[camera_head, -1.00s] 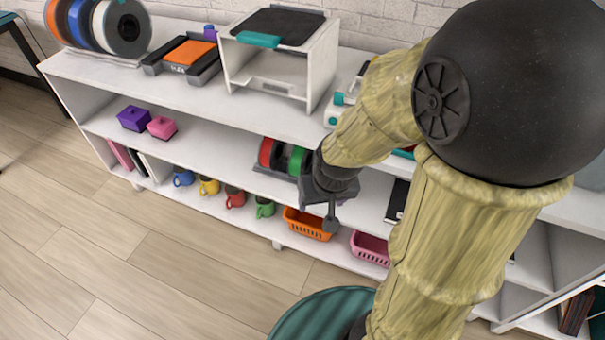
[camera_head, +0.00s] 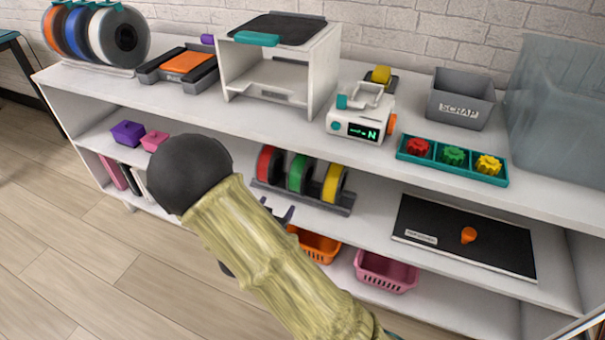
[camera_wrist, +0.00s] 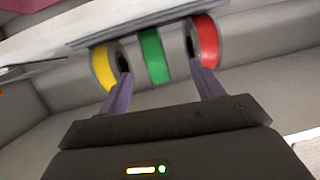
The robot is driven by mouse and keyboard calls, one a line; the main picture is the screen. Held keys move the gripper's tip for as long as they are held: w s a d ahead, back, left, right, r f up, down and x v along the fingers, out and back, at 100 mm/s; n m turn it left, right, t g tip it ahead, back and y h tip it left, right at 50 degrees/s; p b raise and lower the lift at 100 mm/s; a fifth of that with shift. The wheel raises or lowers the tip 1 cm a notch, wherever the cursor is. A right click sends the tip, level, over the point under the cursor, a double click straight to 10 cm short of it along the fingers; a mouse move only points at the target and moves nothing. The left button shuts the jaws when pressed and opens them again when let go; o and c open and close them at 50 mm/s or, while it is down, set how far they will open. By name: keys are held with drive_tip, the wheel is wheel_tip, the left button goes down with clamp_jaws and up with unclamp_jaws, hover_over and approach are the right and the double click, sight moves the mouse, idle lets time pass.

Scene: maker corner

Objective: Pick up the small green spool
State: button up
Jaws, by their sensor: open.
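The small green spool (camera_head: 298,173) stands upright in a dark grey holder (camera_head: 322,203) on the middle shelf, between a red spool (camera_head: 267,164) and a yellow spool (camera_head: 334,183). The wrist view shows the green spool (camera_wrist: 154,56) with yellow on its left and red on its right. My gripper (camera_wrist: 160,73) is open and empty, its purple fingers pointing at the row. The green spool appears between the fingertips, which overlap the gaps beside it; I cannot tell how far off it is. In the head view my gripper (camera_head: 278,211) is mostly hidden behind my arm, in front of the holder.
Purple (camera_head: 128,133) and pink boxes (camera_head: 155,142) stand left, a black board (camera_head: 465,238) right. Orange (camera_head: 318,246) and pink baskets (camera_head: 386,271) are below.

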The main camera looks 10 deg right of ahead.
sight(293, 179)
drive_tip(key=s+t+h, duration=0.1)
drive_tip(key=s+a+r+t+h, duration=0.1)
drive_tip(key=shift+r+h, duration=0.15)
drive_tip(key=shift+h, duration=0.25)
drive_tip(key=b+x, duration=0.3)
drive_tip(key=x, duration=0.8)
drive_tip(key=shift+w+d+b, duration=0.1)
drive_tip(key=shift+b, duration=0.2)
drive_tip(key=shift+w+d, duration=0.25)
drive_tip(key=shift+w, duration=0.1)
drive_tip(key=b+x, duration=0.1)
drive_tip(key=x, duration=0.2)
drive_tip(key=b+x, duration=0.1)
drive_tip(key=shift+w+d+f+b, duration=0.25)
drive_tip(key=shift+d+b, duration=0.05)
drive_tip(key=shift+d, duration=0.05)
drive_tip(key=shift+w+d+r, duration=0.1)
drive_tip(key=shift+w, duration=0.05)
